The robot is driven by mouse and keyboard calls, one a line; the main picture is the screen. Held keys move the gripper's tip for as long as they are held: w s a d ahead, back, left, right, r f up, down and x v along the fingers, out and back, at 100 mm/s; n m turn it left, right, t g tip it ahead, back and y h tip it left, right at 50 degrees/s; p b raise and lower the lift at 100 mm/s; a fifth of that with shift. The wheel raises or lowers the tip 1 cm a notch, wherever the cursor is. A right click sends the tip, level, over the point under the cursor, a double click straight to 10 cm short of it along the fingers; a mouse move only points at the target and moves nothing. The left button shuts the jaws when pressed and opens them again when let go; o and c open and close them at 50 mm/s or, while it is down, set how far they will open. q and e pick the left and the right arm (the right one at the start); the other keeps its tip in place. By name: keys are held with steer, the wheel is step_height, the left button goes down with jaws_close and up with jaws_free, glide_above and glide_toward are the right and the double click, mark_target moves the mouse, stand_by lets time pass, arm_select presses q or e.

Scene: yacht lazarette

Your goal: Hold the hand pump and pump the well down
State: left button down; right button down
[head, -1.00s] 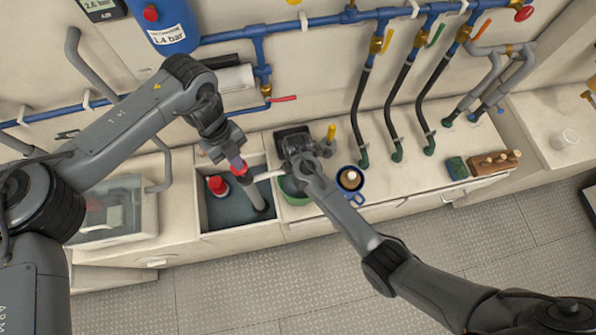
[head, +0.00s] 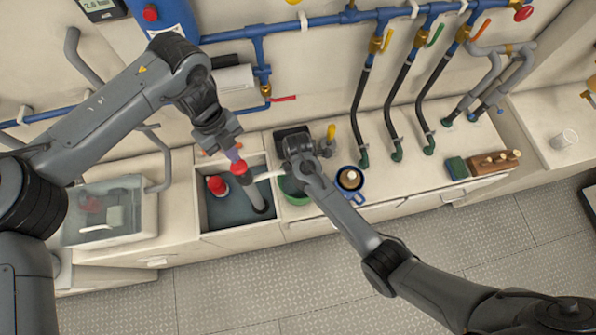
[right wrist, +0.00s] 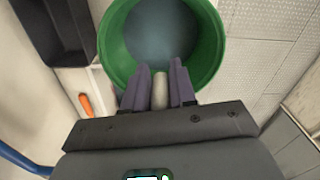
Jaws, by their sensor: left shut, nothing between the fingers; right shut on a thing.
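The hand pump stands tilted in the well, with a red handle (head: 240,168) on top and a grey barrel (head: 257,198) below. The well (head: 203,212) is an open bin in the counter with dark water in it. My left gripper (head: 233,154) is shut and empty, its fingertips just above the red handle; whether they touch it I cannot tell. A pale spout (head: 268,175) runs right from the pump to my right gripper (head: 291,168). In the right wrist view my right gripper (right wrist: 160,85) is shut on this pale tube, over a green bucket (right wrist: 108,45) holding liquid.
A red-capped object (head: 217,185) sits in the well beside the pump. A clear-lidded box (head: 112,210) is at left. A blue mug-like pot (head: 350,180) stands right of the bucket. Hoses and valves line the wall behind. The floor in front is clear.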

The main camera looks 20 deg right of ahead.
arm_select(q)
steer(key=shift+r, duration=0.2)
arm_select(e)
steer(key=c, duration=0.8)
jaws_free()
steer(key=shift+c, duration=0.2)
